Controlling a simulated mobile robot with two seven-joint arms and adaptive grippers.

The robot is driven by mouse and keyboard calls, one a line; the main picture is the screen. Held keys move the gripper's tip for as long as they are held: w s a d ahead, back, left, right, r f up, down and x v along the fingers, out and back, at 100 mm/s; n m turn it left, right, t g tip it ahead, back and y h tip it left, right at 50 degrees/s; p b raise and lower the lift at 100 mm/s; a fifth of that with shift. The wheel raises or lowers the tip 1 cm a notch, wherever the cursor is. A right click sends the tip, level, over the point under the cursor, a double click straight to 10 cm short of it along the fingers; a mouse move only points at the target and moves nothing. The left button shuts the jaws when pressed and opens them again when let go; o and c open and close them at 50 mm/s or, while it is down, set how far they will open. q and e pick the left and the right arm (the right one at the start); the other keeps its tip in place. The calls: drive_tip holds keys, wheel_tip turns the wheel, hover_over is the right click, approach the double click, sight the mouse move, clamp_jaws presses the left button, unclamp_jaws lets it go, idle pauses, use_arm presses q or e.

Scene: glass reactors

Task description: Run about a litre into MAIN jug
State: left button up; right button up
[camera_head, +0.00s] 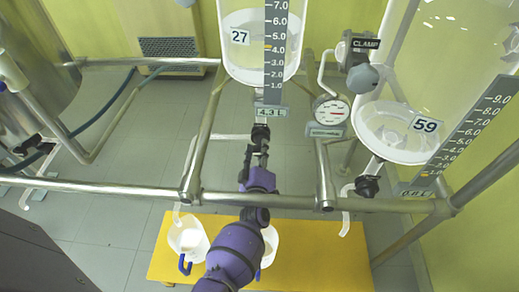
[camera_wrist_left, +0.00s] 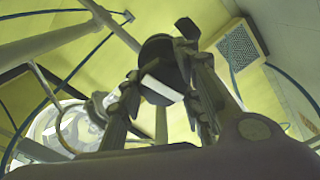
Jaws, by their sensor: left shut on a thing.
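My left gripper (camera_head: 257,158) reaches up from the bottom of the head view to the black outlet valve (camera_head: 261,133) under the glass vessel marked 27 (camera_head: 240,37). In the left wrist view its fingers are shut on a dark round valve knob (camera_wrist_left: 160,62) with a pale band. The vessel's tag (camera_head: 269,112) appears to read 4.3 L. Two white jugs with blue handles stand on a yellow platform: a left jug (camera_head: 187,238) and a right jug (camera_head: 270,243), the latter partly hidden by my arm. No MAIN label is legible. My right gripper is out of view.
A second vessel marked 59 (camera_head: 397,135) has its own black valve (camera_head: 367,187) and a tag that seems to read 0.0 L. A metal rail (camera_head: 110,190) crosses before the vessels. A pressure gauge (camera_head: 332,111) sits between them. The yellow platform (camera_head: 320,262) is bare at right.

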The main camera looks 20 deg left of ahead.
use_arm(q)
drive_tip(key=shift+w+d+r+m, duration=0.15)
drive_tip(key=shift+w+r+m, duration=0.15)
drive_tip(key=shift+m, duration=0.5)
drive_tip(key=o, duration=1.1)
drive_tip(key=shift+d, duration=0.1)
drive_tip(key=shift+s+f, duration=0.1)
drive_tip(key=shift+s+f, duration=0.1)
drive_tip(key=shift+s, duration=0.05)
drive_tip(key=shift+s, duration=0.25)
drive_tip(key=v, duration=1.1)
drive_tip(key=shift+s+d, duration=0.1)
